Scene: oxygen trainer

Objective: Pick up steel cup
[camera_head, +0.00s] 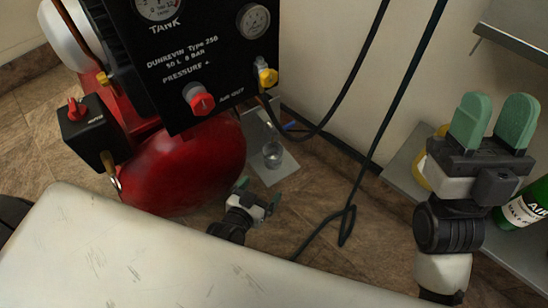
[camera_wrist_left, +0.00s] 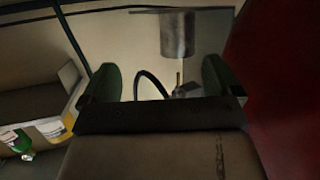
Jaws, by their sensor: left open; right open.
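The steel cup (camera_head: 272,155) is a small grey metal cup standing on a pale metal plate (camera_head: 283,174) beside the red tank. In the left wrist view the cup (camera_wrist_left: 177,36) shows at the top, beyond my fingers and right of the middle. My left gripper (camera_head: 259,196) is low down beside the tank, nearer than the cup and apart from it. Its green fingers are open in the left wrist view (camera_wrist_left: 160,78), with nothing held between them. My right gripper (camera_head: 495,122) is raised at the right, open and empty, far from the cup.
The red tank (camera_head: 185,165) with its black gauge panel (camera_head: 200,60) stands close left of my left gripper. Black hoses (camera_head: 345,222) hang and lie to the right of the cup. A pale scratched surface (camera_head: 120,260) fills the front. A green bottle (camera_head: 524,205) is at the right.

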